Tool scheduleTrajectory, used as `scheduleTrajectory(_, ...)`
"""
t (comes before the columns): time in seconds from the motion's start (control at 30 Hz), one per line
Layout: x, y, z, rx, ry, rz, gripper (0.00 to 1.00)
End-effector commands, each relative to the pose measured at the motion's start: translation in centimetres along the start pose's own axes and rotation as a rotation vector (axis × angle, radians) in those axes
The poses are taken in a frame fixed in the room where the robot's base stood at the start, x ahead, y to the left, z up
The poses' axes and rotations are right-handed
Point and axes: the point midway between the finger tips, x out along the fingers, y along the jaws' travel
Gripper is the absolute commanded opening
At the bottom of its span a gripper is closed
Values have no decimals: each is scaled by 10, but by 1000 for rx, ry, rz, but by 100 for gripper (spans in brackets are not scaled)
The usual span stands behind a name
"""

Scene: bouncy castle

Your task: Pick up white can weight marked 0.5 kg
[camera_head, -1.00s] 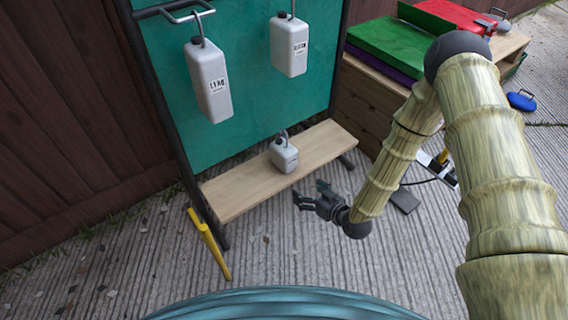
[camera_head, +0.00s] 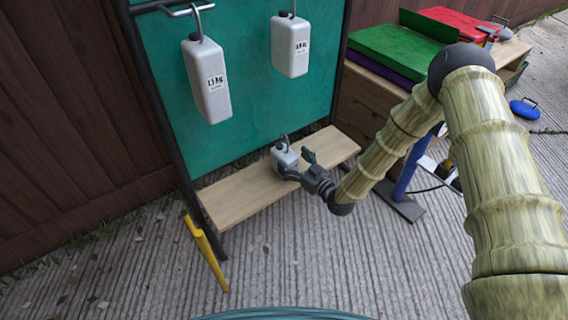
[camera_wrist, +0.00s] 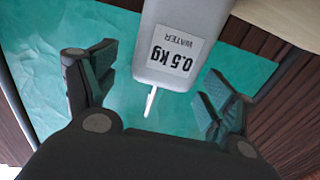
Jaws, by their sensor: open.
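My gripper (camera_head: 298,165) is at the can's front right side in the head view. Whether a finger touches the can cannot be told.
Two larger white cans (camera_head: 207,80) (camera_head: 290,46) hang from hooks above the shelf (camera_head: 240,196). A yellow bar (camera_head: 206,252) leans at the rack's left foot. A wooden box with green and red lids (camera_head: 403,50) stands at right.

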Motion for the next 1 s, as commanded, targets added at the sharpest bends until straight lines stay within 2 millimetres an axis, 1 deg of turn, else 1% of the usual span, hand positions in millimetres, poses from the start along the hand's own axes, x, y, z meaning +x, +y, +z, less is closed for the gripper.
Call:
scheduleTrajectory(0.23, 24, -2, 6, 0, 1, -2, 84)
scheduleTrajectory(0.4, 44, -2, 5, 0, 1, -1, 84)
scheduleTrajectory(0.5, 48, -2, 3, 0, 0, 0, 84)
scheduleTrajectory(0.67, 48, -2, 2, 0, 0, 0, 84)
scheduleTrajectory(0.7, 48, -2, 2, 0, 0, 0, 80)
scheduleTrajectory(0.77, 48, -2, 2, 0, 0, 0, 69)
scheduleTrajectory(0.9, 48, -2, 2, 0, 0, -1, 44)
scheduleTrajectory(0.97, 48, -2, 2, 0, 0, -1, 33)
scheduleTrajectory(1.0, 48, -2, 2, 0, 0, -1, 26)
